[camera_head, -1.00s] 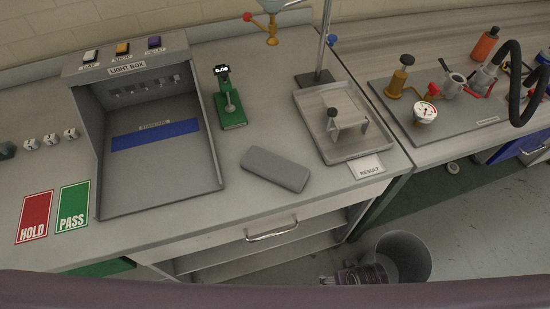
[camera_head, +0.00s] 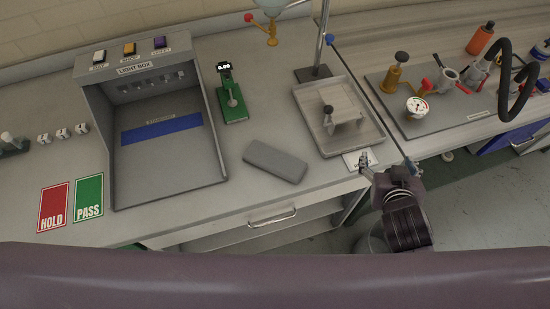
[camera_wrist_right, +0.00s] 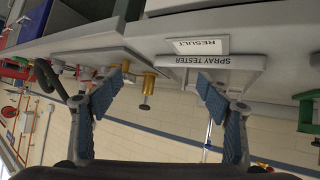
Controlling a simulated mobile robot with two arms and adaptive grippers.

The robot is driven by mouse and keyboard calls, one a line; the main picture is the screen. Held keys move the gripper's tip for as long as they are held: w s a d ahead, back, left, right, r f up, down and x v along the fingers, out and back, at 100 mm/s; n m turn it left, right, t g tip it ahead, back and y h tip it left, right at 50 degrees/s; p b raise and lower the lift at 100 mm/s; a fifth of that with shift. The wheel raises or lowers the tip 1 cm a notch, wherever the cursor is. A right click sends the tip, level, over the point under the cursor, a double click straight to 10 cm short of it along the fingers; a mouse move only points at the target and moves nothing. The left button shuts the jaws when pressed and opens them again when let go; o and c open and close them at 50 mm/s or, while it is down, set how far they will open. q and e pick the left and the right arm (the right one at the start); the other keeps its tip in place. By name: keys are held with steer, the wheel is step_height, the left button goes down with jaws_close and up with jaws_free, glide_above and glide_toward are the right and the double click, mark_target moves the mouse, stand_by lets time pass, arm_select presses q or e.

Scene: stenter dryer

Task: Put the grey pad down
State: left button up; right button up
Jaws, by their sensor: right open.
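The grey pad (camera_head: 275,161) lies flat on the bench top, between the green gauge and the tray with the small stand. Nothing holds it. My right gripper (camera_head: 384,163) is at the bench's front edge by the RESULT label, to the right of the pad and apart from it. In the right wrist view my right gripper (camera_wrist_right: 160,95) is open, with nothing between its fingers. The pad cannot be made out in the wrist view. My left gripper is not in view.
The light box (camera_head: 158,130) stands left of the pad, and the green gauge (camera_head: 232,98) behind it. The spray tester tray (camera_head: 372,146) is to the right. HOLD (camera_head: 53,207) and PASS (camera_head: 89,199) cards lie at the front left. Bare bench surrounds the pad.

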mark_target(277, 160)
steer(key=w+a+r+t, duration=0.1)
steer(key=w+r+t, duration=0.3)
steer(key=w+r, duration=0.25)
steer(key=w+a+r+n+t+y, duration=0.25)
steer(key=a+r+n+y, duration=0.35)
steer(key=a+y, duration=0.35)
steer(key=s+a+f+n+g+y, duration=0.2)
steer(key=a+f, duration=0.1)
steer(key=s+a+f+n+g+y, duration=0.2)
steer(key=a+f+n+g, duration=0.1)
steer(key=s+a+f+n+g+y, duration=0.2)
steer(key=a+f+g, duration=0.1)
steer(key=shift+a+f+y, duration=0.25)
steer(key=shift+a+f, duration=0.15)
steer(key=s+f+g, duration=0.1)
steer(key=f+g, duration=0.1)
steer(key=f, duration=0.1)
steer(key=s+f+n+g, duration=0.1)
steer(key=f, duration=0.1)
steer(key=shift+s+d+f, duration=0.1)
steer(key=shift+s, duration=0.25)
steer(key=shift+g+h, duration=0.25)
steer(key=shift+h, duration=0.15)
steer(key=p+x, duration=0.1)
steer(key=x, duration=0.6)
steer(key=shift+a+f+p, duration=0.1)
steer(key=shift+a+p, duration=0.2)
steer(key=shift+a, duration=0.05)
steer(key=shift+c, duration=0.4)
